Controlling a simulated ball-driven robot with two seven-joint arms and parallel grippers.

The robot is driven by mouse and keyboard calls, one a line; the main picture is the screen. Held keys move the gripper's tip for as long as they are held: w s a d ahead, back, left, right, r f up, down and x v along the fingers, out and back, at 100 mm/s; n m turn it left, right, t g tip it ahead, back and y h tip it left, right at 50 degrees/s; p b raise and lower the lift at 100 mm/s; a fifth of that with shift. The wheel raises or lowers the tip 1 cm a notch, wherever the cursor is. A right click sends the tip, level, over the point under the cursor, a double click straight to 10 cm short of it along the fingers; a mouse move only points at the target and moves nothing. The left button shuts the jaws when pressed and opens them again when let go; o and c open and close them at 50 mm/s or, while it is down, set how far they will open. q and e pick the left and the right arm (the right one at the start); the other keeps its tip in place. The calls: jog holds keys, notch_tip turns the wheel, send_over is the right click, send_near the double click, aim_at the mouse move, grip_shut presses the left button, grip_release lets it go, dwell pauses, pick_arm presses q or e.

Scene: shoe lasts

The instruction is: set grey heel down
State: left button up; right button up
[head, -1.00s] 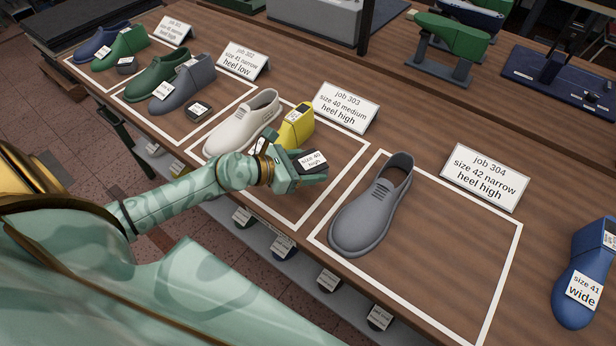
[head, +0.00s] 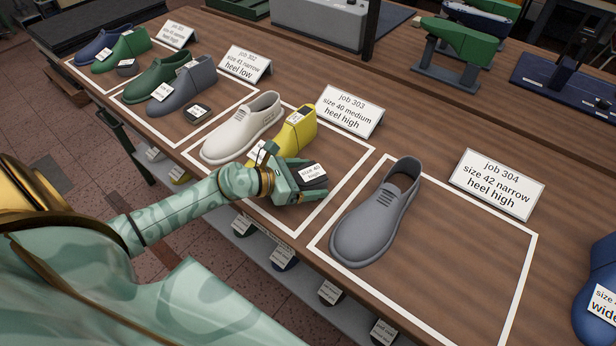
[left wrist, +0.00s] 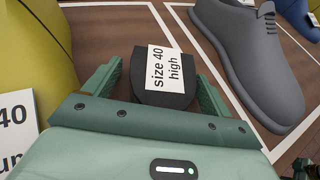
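The dark grey heel (head: 316,182) has a white label reading "size 40 high". It appears to rest on the table inside the job 303 outline, in front of the yellow last (head: 296,130). My left gripper (head: 308,188) is around the heel. In the left wrist view the heel (left wrist: 165,98) lies between the two green fingers (left wrist: 160,85). A gap shows beside it on the left, so the fingers are open. The heel's underside is hidden. The job 303 card (head: 347,110) reads size 40 medium, heel high. My right gripper is not in view.
A white shoe (head: 240,128) stands left of the yellow last. A grey shoe (head: 375,215) stands to the right in the job 304 outline, whose right part is bare. A blue last (head: 598,275) is at the right edge. Other shoes and lasts stand far left.

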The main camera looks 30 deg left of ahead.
pick_arm(q)
jog(key=shift+r, duration=0.15)
jog(key=shift+s+a+r, duration=0.15)
jog(key=shift+s, duration=0.05)
jog(key=v, duration=1.1)
jog(key=shift+s+a+r, duration=0.1)
jog(key=shift+s, duration=0.15)
jog(key=shift+a, duration=0.1)
